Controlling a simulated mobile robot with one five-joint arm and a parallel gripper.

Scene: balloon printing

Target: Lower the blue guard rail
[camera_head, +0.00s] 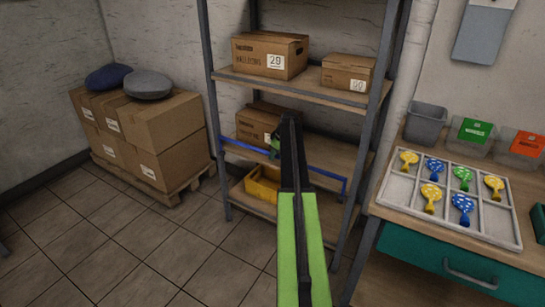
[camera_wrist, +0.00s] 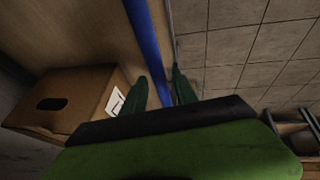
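The blue guard rail (camera_head: 325,174) runs across the front of the shelf rack, in front of the level that holds a carton. Its ends bend down at both sides. My arm hides part of its middle. In the wrist view the rail (camera_wrist: 146,38) passes down between the two dark green fingers of my gripper (camera_wrist: 160,84). The fingers stand on either side of it with narrow gaps, so the gripper looks open around the rail. In the head view the gripper (camera_head: 275,145) is at the rail, partly hidden by my arm.
The metal rack (camera_head: 213,105) holds cartons (camera_head: 270,55) and a yellow crate (camera_head: 262,186) low down. Stacked boxes (camera_head: 150,140) with two cushions stand on a pallet at left. A workbench (camera_head: 390,216) with a tray of balloons (camera_head: 390,186) is at right. Tiled floor (camera_head: 110,245) is clear.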

